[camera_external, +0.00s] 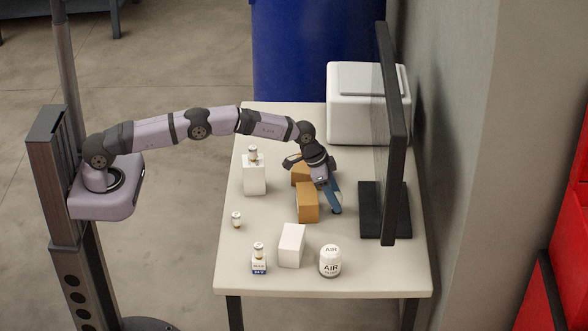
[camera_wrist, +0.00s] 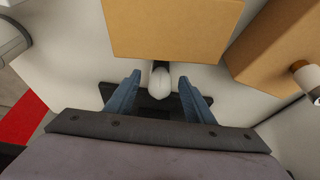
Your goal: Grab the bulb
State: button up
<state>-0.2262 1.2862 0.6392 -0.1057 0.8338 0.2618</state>
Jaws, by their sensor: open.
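A pale grey-white rounded thing, seemingly the bulb (camera_wrist: 161,82), shows between my fingers in the wrist view, just below the edge of a tan box (camera_wrist: 172,28). I cannot tell whether either finger touches it. My gripper (camera_wrist: 160,96) is open, with one blue finger on each side of it. In the external view my gripper (camera_external: 334,207) points down beside the front tan box (camera_external: 307,203), on its right. The bulb cannot be made out there; my gripper or the boxes may hide it.
A second tan box (camera_external: 299,170) stands behind the front one. A monitor (camera_external: 385,140) stands close on the right. White boxes (camera_external: 254,178) (camera_external: 292,246), a white AIR jar (camera_external: 330,262) and small bottles (camera_external: 236,219) stand around.

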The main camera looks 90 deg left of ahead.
jog(key=c, duration=1.1)
jog(key=shift+c, duration=0.2)
notch_tip(320, 180, up, 10)
jog(key=shift+r+b, duration=0.1)
jog(key=shift+b, duration=0.65)
